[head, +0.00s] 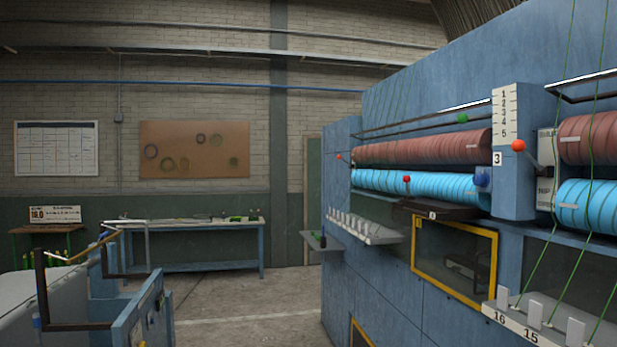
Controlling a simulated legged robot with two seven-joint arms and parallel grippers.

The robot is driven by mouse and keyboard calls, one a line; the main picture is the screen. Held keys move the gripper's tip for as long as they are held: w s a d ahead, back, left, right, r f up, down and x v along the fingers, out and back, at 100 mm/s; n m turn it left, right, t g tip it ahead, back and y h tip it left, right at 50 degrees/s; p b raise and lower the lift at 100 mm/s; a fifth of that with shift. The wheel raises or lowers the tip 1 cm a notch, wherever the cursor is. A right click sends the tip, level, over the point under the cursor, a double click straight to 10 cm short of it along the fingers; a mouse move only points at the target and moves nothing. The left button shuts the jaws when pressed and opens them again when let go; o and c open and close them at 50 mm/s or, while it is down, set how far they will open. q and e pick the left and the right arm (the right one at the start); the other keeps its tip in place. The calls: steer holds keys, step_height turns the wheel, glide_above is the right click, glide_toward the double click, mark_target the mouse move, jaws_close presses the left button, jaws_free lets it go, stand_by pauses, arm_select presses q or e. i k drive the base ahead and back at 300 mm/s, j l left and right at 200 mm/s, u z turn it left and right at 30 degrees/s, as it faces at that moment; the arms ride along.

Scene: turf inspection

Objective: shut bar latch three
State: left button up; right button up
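A blue machine (390,290) fills the right side of the head view. A white plate marked 3 (497,158) sits on its blue post (514,185), under a scale numbered 1 to 5 (505,115). A lever with an orange ball knob (518,146) stands just right of that plate, its arm slanting down to the right. A red knob (407,180) shows in front of the light blue roll, and a smaller orange knob (339,156) at the far end. I cannot tell which part is bar latch three or whether it is shut. Neither gripper is in view.
Brown-red rolls (425,147) lie above light blue rolls (425,186). A yellow-framed window (455,295) sits below. Numbered ledge (520,326) and green cords are at the lower right. A blue cart (140,310) stands lower left, a workbench (190,230) behind. Floor (250,300) between is clear.

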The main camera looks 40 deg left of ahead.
mark_target(406, 179)
steer(key=u, duration=0.85)
steer(key=i+j, duration=0.3)
steer(key=i, duration=0.25)
steer(key=i+j+z, duration=0.1)
steer(key=i+j, duration=0.25)
steer(key=i, duration=0.2)
